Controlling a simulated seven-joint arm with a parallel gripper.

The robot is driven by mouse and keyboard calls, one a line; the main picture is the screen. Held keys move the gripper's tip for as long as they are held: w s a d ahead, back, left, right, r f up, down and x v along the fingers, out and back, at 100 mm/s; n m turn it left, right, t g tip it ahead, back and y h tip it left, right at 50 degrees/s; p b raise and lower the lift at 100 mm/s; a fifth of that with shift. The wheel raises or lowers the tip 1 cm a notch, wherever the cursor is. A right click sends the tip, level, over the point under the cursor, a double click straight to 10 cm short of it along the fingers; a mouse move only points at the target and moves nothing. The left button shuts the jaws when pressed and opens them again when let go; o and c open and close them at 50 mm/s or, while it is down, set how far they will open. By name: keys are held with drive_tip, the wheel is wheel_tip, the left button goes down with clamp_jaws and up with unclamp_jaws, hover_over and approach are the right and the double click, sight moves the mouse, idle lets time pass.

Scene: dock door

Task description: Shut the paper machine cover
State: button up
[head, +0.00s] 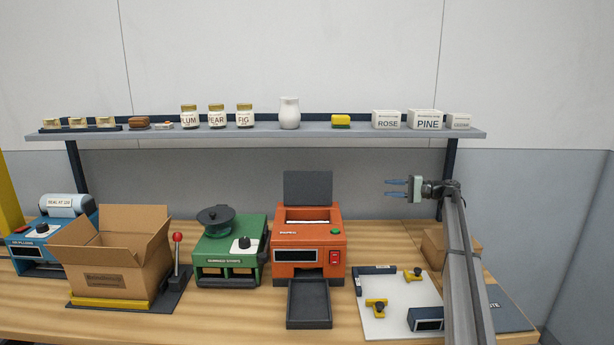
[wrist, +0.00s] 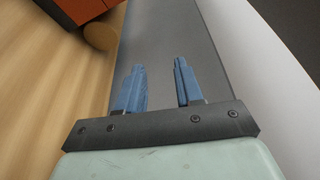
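The orange paper machine (head: 307,243) stands on the bench near the middle of the head view. Its dark grey cover (head: 308,187) stands upright at the back of the top opening, and white paper shows inside. A dark tray (head: 309,303) sticks out at its front. My gripper (head: 388,188) is in the air to the right of the cover, apart from it, with its fingers pointing left. In the wrist view the two blue fingers (wrist: 160,90) are spread with nothing between them. An orange corner (wrist: 75,12), likely the machine, shows at the top left of the wrist view.
A green machine (head: 230,250) and an open cardboard box (head: 115,258) stand to the left. A white board with yellow clamps (head: 400,300) lies to the right. A shelf (head: 270,134) with jars and boxes runs above and behind. The air between my gripper and the cover is clear.

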sight(307, 175)
drive_tip(key=a+r+n+g, duration=0.1)
drive_tip(key=a+g, duration=0.1)
drive_tip(key=a, duration=0.8)
drive_tip(key=a+r+n+g+y, duration=0.1)
drive_tip(key=a+r+n, duration=0.1)
drive_tip(key=a, duration=0.9)
drive_tip(key=a+r+n+g, duration=0.2)
drive_tip(key=a, duration=0.8)
drive_tip(key=shift+w+a+r+g+y, duration=0.2)
drive_tip(key=shift+g+y, duration=0.1)
drive_tip(key=shift+y, duration=0.1)
drive_tip(key=shift+c, duration=0.2)
drive_tip(key=shift+s, duration=0.1)
drive_tip(key=c, duration=0.6)
clamp_jaws()
drive_tip(key=shift+f, duration=0.1)
